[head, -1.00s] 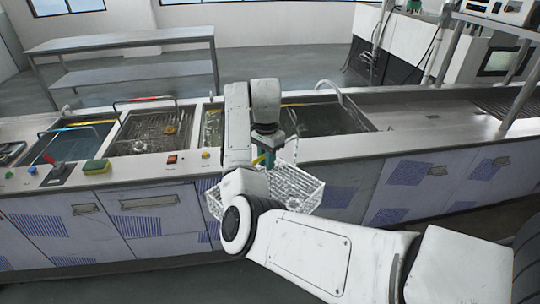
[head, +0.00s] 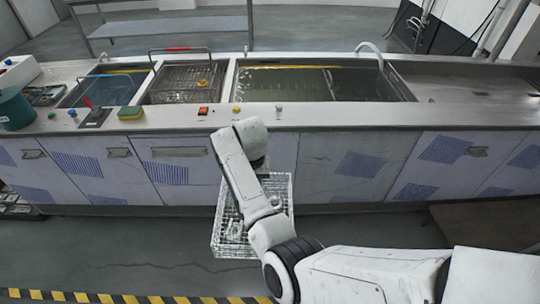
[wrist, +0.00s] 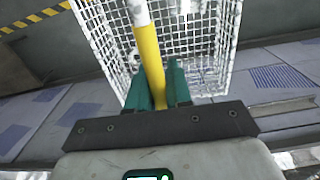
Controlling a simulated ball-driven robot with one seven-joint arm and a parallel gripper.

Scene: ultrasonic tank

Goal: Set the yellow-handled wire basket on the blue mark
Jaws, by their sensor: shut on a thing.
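The wire basket (head: 222,236) is a white mesh box with a yellow handle (wrist: 150,62). In the head view it hangs in front of the counter, below its top and over the floor, partly hidden by my arm. In the wrist view my gripper (wrist: 160,86) has its green fingers shut on the yellow handle, with the mesh (wrist: 205,50) beyond them. Small pale and metallic items show inside the basket, too blurred to name. My fingers are hidden behind my arm in the head view. I cannot make out the blue mark.
A steel counter holds a wide tank (head: 300,84), a tank with a red-handled basket (head: 182,76) and a bluish tank (head: 108,90). A sponge (head: 131,113), buttons and a teal container (head: 14,110) stand along it. Cabinets (head: 330,170) bear blue hatched patches. Floor (head: 120,245) is clear to the striped tape.

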